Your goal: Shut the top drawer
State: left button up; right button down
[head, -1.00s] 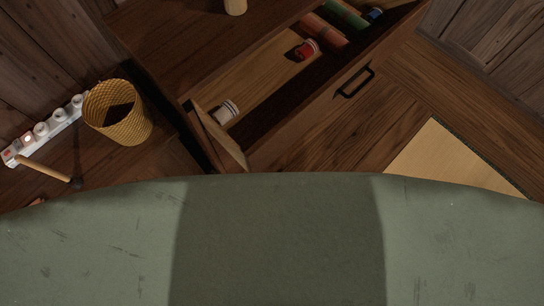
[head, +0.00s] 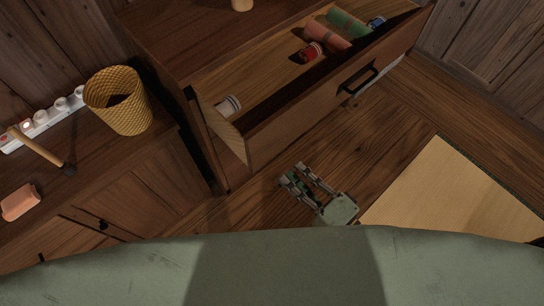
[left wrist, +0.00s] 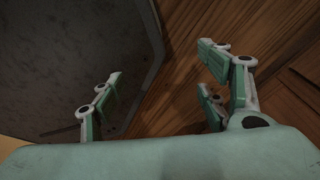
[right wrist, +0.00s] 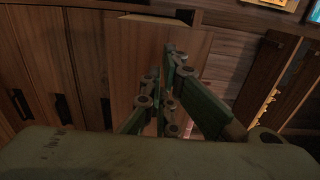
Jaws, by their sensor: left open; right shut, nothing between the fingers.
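The top drawer's wooden front (head: 325,100), with a dark handle (head: 358,79), stands pulled out from the cabinet (head: 190,40) in the head view. My right gripper (head: 296,174) is shut and empty, apart from the drawer front and nearer to me. In the right wrist view its fingers (right wrist: 165,85) point towards a tall wooden panel; I cannot tell if they touch it. My left gripper (left wrist: 165,95) is open and empty in the left wrist view.
A low cabinet (head: 150,190) on the left holds a yellow basket (head: 118,100), a white power strip (head: 45,122), a hammer (head: 42,148) and a pinkish block (head: 20,202). A pale tatami mat (head: 450,195) lies at right.

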aim_at(264, 148)
jog(key=b+x, duration=0.2)
jog(key=x, duration=0.5)
jog(key=shift+w+a+f, duration=0.1)
jog(key=shift+w+a, duration=0.35)
jog(key=shift+w, duration=0.1)
pick_arm(q)
jog(key=f, duration=0.1)
jog(key=s+f, duration=0.1)
jog(key=f, duration=0.1)
jog(key=shift+s, duration=0.3)
jog(key=shift+w+a, duration=0.1)
